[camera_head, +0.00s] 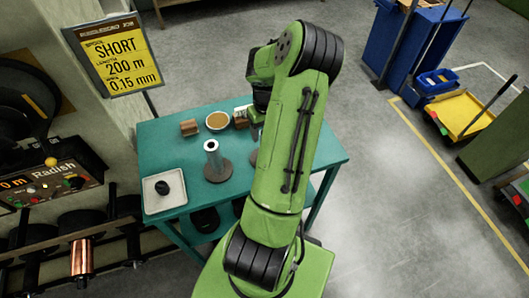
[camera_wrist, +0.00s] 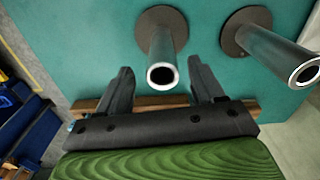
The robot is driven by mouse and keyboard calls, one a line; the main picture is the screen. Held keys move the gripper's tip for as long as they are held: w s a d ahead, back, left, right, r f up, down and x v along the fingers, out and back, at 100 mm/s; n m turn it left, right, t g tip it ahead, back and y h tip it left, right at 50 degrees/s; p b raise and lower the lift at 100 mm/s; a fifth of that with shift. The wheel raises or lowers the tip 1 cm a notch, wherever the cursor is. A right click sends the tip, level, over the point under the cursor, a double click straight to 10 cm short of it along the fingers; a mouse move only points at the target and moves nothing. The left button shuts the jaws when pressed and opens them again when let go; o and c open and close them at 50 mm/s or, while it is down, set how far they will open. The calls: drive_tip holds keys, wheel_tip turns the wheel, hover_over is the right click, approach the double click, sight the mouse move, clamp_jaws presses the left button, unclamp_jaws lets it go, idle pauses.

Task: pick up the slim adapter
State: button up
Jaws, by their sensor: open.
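Two pale metal tubes stand upright on round dark bases on the teal table (camera_head: 150,135). I cannot tell for certain which thing is the slim adapter. One tube (camera_head: 212,152) is clear in the head view; of the other, only an edge of its base (camera_head: 254,158) shows beside my arm. In the wrist view, one tube (camera_wrist: 168,48) rises just ahead of my fingers, near the middle of their gap, and the other tube (camera_wrist: 280,55) is at the right. My gripper (camera_wrist: 160,78) is open and empty. In the head view my arm mostly hides it.
A white tray (camera_head: 148,203) with a small black round piece (camera_head: 162,188) is at the table's left front. A bowl with brown contents (camera_head: 217,120) and a wooden block (camera_head: 189,127) stand at the back. A wooden edge (camera_wrist: 88,104) shows behind my gripper. A sign (camera_head: 119,55) stands behind the table.

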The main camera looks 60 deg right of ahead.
wheel_tip(320, 180, down, 4)
drive_tip(key=shift+f, duration=0.15)
drive_tip(key=shift+a, duration=0.15)
drive_tip(key=c, duration=0.4)
clamp_jaws()
